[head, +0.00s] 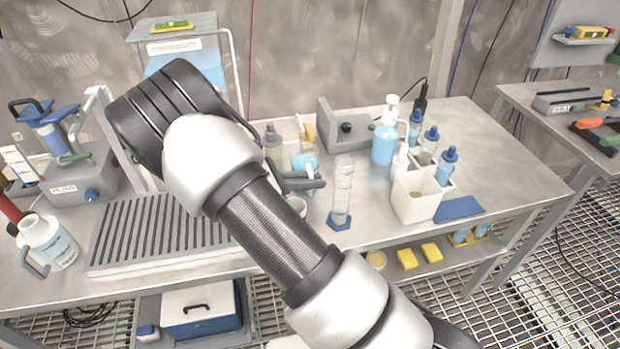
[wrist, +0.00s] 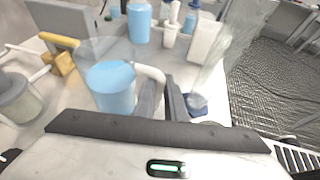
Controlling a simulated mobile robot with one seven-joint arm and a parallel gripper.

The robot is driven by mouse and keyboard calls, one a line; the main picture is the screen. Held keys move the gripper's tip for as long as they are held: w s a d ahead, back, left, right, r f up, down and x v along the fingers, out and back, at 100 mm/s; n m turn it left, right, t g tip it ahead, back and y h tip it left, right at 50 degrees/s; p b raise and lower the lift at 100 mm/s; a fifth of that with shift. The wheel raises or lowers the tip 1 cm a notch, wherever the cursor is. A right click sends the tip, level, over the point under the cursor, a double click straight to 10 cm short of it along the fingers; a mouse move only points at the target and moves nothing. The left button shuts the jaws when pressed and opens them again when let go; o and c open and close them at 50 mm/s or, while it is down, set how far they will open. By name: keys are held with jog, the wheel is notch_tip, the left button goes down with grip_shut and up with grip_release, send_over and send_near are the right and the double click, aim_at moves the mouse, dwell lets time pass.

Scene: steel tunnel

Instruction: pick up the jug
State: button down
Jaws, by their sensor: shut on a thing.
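The jug is a clear vessel with light blue liquid and a pale handle (wrist: 110,88), in the left middle of the wrist view. In the head view its blue part (head: 304,161) shows just past my gripper, with the rest partly hidden by the arm. My gripper (head: 308,183) is shut on the jug's handle, with its dark fingers also in the wrist view (wrist: 163,92). I cannot tell whether the jug's base touches the bench.
A clear measuring cylinder with a blue foot (head: 342,190) stands close to the right of my gripper. A blue pump bottle (head: 385,138) and a white caddy of bottles (head: 416,197) stand farther right. A grey grooved board (head: 150,232) lies left.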

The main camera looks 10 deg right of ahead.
notch_tip(320, 180, up, 6)
jog(key=shift+r+p, duration=0.25)
jog(key=shift+p, duration=0.3)
jog(key=s+a, duration=0.1)
jog(key=a, duration=0.8)
jog(key=s+a, duration=0.2)
jog(key=a, duration=0.6)
jog(key=shift+s+a, duration=0.25)
jog(key=shift+a, duration=0.1)
jog(key=shift+d+r, duration=0.1)
jog(key=shift+r, duration=0.1)
